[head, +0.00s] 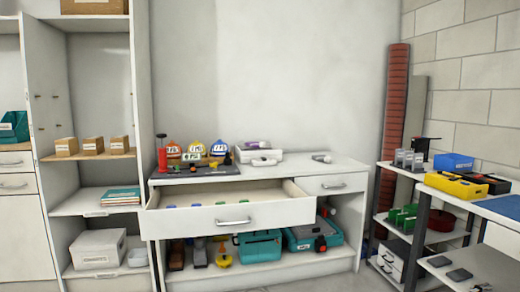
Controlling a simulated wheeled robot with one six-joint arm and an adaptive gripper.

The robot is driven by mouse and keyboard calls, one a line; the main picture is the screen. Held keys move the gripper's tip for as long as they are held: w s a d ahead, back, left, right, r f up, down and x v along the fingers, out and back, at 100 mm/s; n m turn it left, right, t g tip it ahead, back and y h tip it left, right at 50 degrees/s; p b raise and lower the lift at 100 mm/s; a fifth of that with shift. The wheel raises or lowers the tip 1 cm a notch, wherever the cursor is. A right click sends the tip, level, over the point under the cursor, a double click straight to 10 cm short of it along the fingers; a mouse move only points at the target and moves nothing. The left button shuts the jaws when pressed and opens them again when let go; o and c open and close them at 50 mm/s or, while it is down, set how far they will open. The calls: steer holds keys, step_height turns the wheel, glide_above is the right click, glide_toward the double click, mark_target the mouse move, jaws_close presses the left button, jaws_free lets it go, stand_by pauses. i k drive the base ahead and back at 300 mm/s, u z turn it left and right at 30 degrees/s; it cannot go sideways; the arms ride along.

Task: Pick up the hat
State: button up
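Three small rounded hats with white front labels stand in a row on the left part of the white counter (345,167). They look like an orange hat (173,149), a yellow hat (196,147) and a blue hat (219,148). They are small in the head view, so their details are unclear. Small items in front partly hide their lower parts. A dark mat (225,171) lies under or in front of them. My gripper is not in view.
Below the hats, a white drawer (240,216) is pulled open, with small items inside. A red cylinder (163,160) stands left of the hats; a white case (262,159) lies to the right. Teal cases (258,246) sit below. A side table (500,203) stands right.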

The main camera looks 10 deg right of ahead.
mark_target(262, 145)
steer(key=z, duration=1.4)
steer(key=i, duration=2.9)
steer(key=u, duration=1.65)
